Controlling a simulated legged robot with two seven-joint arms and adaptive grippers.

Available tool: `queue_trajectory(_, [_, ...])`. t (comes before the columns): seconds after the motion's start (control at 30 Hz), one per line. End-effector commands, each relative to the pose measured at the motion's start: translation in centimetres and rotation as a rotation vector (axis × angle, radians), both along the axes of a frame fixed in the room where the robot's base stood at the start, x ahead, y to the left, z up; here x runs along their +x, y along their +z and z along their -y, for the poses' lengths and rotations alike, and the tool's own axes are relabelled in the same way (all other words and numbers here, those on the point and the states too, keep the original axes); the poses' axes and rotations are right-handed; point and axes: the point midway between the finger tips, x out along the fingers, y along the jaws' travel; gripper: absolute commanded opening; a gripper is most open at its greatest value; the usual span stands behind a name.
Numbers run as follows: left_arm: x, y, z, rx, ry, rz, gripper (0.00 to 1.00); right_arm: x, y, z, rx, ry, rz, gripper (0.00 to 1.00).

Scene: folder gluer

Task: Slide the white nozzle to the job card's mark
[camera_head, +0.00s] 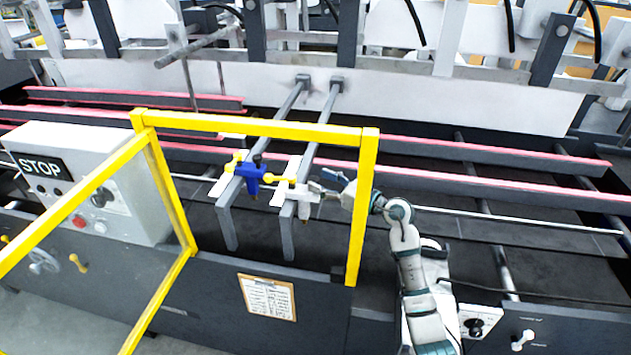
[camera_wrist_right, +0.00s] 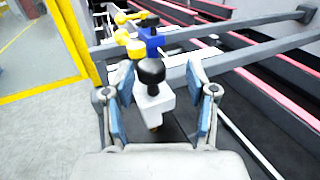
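The white nozzle (camera_head: 303,198) sits on the nearer of two grey bars, at the bar's front part. In the right wrist view the white nozzle (camera_wrist_right: 153,103) has a black knob on top and stands between my finger pads, with a gap visible on each side. My right gripper (camera_head: 335,187) is open beside it, to its right in the head view; its fingers (camera_wrist_right: 159,82) show apart in the wrist view. The job card (camera_head: 267,297) is on a clipboard on the machine's front panel; its writing is too small to read. My left gripper is not in view.
A blue nozzle (camera_head: 250,174) with yellow knobs sits on the other bar, left of the white one. A yellow guard frame (camera_head: 363,205) stands close to my right gripper. A STOP control box (camera_head: 95,185) is at left. Red-topped rails run behind.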

Motion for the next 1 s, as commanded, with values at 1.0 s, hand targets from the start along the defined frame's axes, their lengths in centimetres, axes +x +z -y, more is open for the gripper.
queue_trajectory(1.0, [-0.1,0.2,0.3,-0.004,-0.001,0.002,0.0,-6.6,-0.2,10.0,0.001,0.001,-0.001,0.57])
